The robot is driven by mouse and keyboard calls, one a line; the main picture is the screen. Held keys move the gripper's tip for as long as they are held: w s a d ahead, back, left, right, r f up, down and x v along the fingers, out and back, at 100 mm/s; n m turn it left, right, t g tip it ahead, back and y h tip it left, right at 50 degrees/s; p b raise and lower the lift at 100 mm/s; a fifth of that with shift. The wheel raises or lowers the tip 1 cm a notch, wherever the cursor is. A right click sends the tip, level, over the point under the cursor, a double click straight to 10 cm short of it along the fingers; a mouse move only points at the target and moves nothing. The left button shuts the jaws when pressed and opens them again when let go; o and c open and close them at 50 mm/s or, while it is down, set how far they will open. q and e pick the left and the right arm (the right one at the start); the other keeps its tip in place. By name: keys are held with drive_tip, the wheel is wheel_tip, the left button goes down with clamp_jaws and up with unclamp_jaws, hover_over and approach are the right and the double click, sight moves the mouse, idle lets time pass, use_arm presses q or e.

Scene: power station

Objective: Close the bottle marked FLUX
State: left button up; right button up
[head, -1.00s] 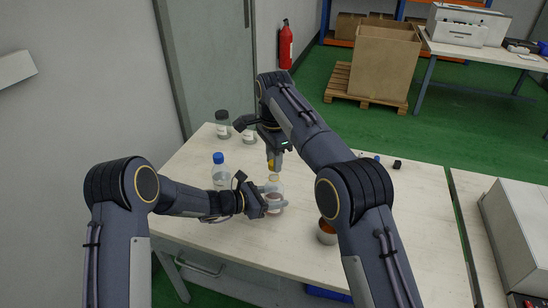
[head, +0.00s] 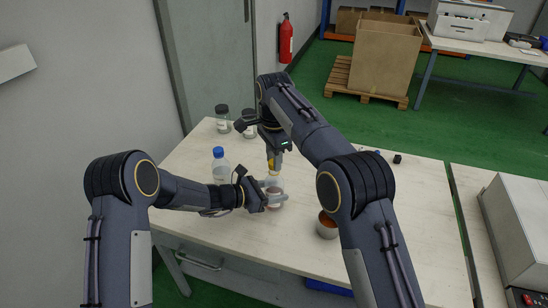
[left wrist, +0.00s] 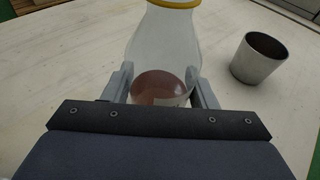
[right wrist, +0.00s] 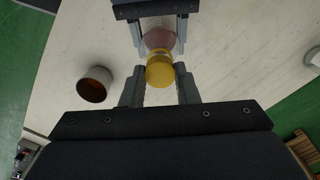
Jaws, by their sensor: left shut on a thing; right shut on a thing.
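My left gripper (head: 272,199) is shut around the lower body of a clear bottle (head: 274,187) with reddish-brown contents. The bottle stands upright at the table; it fills the middle of the left wrist view (left wrist: 163,50). No FLUX lettering is readable. My right gripper (right wrist: 160,78) is shut on a yellow cap (right wrist: 160,70) directly above the bottle. In the left wrist view the cap's yellow rim (left wrist: 174,3) shows at the bottle's mouth. It appears to touch the neck, but I cannot tell whether it is screwed down.
A blue-capped bottle (head: 219,168) stands left of the held bottle. Two dark-capped jars (head: 222,124) stand at the table's far left corner. A metal cup (head: 327,227) with brown inside stands to the right, near my right arm. Small dark items lie at the back right.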

drive_tip(key=shift+f, duration=0.5)
drive_tip(key=m, duration=0.8)
drive_tip(key=shift+f, duration=0.1)
drive_tip(key=m, duration=0.4)
drive_tip(key=shift+m, duration=0.4)
drive_tip(key=m, duration=0.6)
drive_tip(key=shift+f, duration=0.15)
drive_tip(key=shift+m, duration=0.4)
